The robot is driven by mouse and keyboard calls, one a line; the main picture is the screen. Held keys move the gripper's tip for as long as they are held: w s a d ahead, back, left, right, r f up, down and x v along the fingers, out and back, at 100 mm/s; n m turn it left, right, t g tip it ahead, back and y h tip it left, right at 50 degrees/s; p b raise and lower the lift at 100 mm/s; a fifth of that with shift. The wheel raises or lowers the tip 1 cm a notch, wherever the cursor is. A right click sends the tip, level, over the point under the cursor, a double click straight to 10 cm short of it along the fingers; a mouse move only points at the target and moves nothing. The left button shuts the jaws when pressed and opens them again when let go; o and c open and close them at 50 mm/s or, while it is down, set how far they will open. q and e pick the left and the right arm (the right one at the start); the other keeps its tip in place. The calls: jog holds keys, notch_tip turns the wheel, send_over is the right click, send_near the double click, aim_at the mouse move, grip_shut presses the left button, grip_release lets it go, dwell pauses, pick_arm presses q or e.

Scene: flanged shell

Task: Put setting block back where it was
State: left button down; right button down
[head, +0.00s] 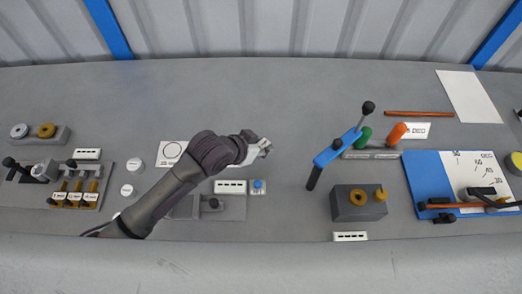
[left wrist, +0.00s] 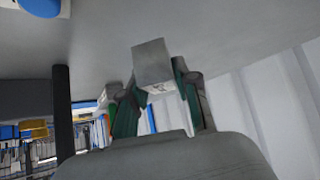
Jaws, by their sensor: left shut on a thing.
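My left gripper (head: 262,148) reaches in from the left over the middle of the grey bench in the head view. In the left wrist view the left gripper (left wrist: 155,95) is shut on a plain grey block (left wrist: 153,64), which I take to be the setting block. The block sticks out beyond the green-padded fingers. In the head view the block is too small to tell apart from the gripper. Whether it touches the bench is unclear. My right gripper is in neither view.
A blue lever (head: 338,148) with a black ball knob stands right of the gripper. Below the gripper are a label plate (head: 230,187) and a blue button (head: 258,184). The back middle is clear.

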pick_arm(q)
notch_tip(320, 180, down, 4)
jog(key=shift+w+r+p, duration=0.15)
jog(key=shift+p, duration=0.25)
jog(key=shift+f, duration=0.2)
jog(key=shift+f, duration=0.2)
jog(key=c, duration=0.8)
grip_release()
jog(key=shift+c, duration=0.2)
